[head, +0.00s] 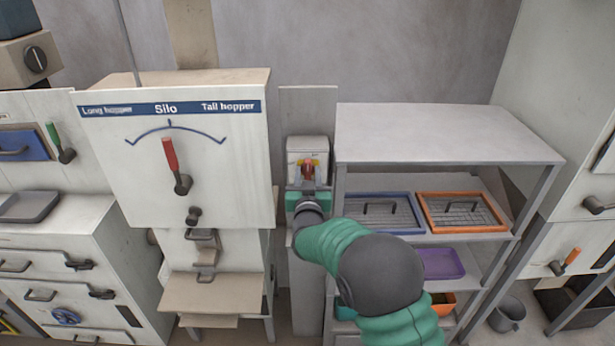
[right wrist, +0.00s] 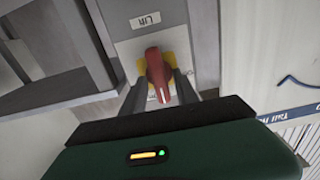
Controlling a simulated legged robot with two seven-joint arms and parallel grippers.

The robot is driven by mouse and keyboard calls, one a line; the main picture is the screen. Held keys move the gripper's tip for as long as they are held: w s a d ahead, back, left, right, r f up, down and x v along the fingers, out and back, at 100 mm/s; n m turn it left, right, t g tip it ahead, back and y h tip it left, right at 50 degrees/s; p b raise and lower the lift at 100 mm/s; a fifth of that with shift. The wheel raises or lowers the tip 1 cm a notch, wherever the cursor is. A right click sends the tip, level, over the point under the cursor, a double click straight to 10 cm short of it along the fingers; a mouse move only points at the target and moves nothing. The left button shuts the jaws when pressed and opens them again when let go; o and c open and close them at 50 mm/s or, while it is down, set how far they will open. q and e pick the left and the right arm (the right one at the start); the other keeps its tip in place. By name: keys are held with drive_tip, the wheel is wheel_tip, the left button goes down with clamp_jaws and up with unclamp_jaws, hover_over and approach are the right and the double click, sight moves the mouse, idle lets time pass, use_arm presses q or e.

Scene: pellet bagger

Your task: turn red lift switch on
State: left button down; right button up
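The red lift switch (head: 308,168) is on a small grey-white box (head: 307,146) on a post between the silo panel and the shelf. In the right wrist view the red switch handle (right wrist: 157,75) stands in front of a yellow plate, below a label reading LIFT upside down. In the right wrist view the two fingers of my right gripper (right wrist: 161,82) are apart, one on each side of the handle, with narrow gaps. Contact cannot be told. My left gripper is not in view.
To the left stands the silo panel (head: 240,165) with a red-handled lever (head: 171,158) pointing up. To the right is a grey shelf (head: 440,133) with a blue tray (head: 412,229) and an orange tray (head: 425,212). The shelf's near edge is close to my right arm.

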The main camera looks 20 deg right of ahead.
drive_tip(key=b+v, duration=0.4)
drive_tip(key=v, duration=1.3)
drive_tip(key=shift+r, duration=0.1)
